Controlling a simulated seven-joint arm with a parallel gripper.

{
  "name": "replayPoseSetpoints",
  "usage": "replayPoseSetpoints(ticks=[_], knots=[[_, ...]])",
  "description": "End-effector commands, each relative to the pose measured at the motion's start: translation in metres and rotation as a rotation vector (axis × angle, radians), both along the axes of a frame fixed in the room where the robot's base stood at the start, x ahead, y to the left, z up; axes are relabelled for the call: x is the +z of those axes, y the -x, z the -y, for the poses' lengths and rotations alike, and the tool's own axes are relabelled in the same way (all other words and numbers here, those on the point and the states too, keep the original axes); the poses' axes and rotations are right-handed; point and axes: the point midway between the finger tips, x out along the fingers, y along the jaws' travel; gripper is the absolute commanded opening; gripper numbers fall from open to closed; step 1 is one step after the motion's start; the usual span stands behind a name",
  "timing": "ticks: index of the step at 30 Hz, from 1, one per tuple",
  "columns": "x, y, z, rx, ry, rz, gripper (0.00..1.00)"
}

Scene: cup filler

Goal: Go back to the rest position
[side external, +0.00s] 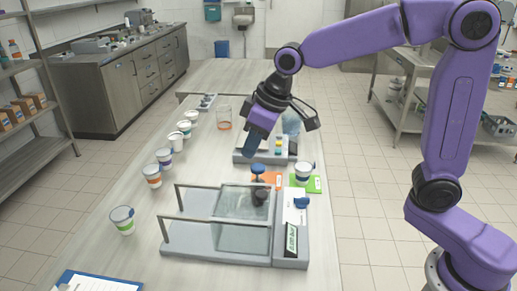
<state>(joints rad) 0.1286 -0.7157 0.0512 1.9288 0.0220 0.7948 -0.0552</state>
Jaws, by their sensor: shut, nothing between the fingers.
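My gripper (252,149) hangs in the air over the table, tilted down, near the grey unit at the back. Its fingers are shut with nothing between them. My purple arm reaches in from the right. A white cup with a dark band (304,172) stands by a green card (315,184) to the right of the gripper. A grey machine with rails and a clear cover (240,205) stands below the gripper in the picture. A blue-topped knob or stamp (258,171) stands beside an orange card (269,179).
Several banded cups stand in a row on the left, the nearest one (122,220) apart. A grey unit with small coloured items (250,154) lies behind the machine. A clipboard (95,281) lies front left. The table's left side has free room.

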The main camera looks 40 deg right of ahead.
Motion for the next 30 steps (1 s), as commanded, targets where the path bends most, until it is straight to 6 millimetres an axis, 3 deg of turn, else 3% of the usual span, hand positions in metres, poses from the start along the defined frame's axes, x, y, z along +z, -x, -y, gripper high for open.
replayPoseSetpoints(ticks=[5,14,24,30], knots=[[-0.002,0.02,0.005,0.034,0.013,-0.019,0.0],[-0.023,0.103,0.032,0.171,0.076,-0.094,0.0],[-0.048,0.199,0.083,0.329,0.168,-0.17,0.0],[-0.062,0.247,0.116,0.412,0.222,-0.203,0.0]])
